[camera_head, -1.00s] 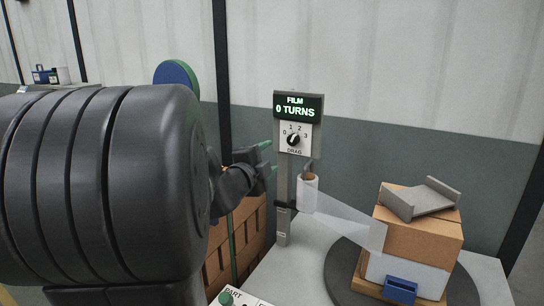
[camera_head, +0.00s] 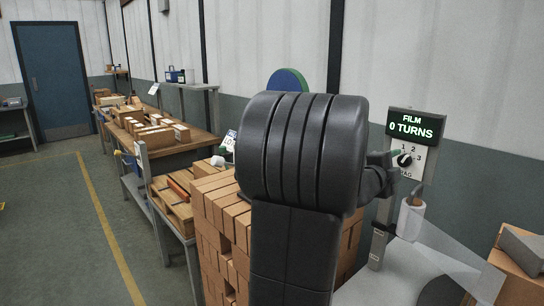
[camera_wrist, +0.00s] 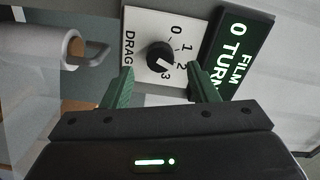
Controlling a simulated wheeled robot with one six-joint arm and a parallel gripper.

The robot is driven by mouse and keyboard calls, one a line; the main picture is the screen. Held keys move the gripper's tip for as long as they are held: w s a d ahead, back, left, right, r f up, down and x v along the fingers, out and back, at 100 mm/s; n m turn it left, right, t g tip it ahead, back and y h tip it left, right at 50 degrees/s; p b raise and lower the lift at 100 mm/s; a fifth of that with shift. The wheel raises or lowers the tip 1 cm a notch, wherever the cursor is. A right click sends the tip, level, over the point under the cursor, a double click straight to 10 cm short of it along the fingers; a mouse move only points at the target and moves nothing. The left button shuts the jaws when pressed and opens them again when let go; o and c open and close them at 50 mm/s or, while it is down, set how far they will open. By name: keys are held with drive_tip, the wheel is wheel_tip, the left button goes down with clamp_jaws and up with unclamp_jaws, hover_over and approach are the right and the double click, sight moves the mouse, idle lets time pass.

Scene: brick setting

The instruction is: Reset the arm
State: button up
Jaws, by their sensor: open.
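My gripper (camera_wrist: 160,85) is open and empty in the wrist view, its two green fingers apart. The black drag knob (camera_wrist: 160,57) lies just beyond the fingertips, between them in the picture; no finger visibly touches it. Its white mark points close to 3. In the head view the knob (camera_head: 404,160) sits on a white dial plate below the film display (camera_head: 414,125), which reads "FILM 0 TURNS". My arm hides most of the gripper there; a green fingertip shows beside the dial's left edge.
A white film roll (camera_head: 410,220) hangs below the dial, with clear film stretching to a cardboard box (camera_head: 518,280) at right. Stacked brown boxes (camera_head: 215,215) stand left of my arm. A long bench (camera_head: 180,143) with boxes lies farther left, beside open floor.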

sight(403, 162)
drive_tip(key=shift+x, duration=1.8)
drive_tip(key=shift+a, duration=0.1)
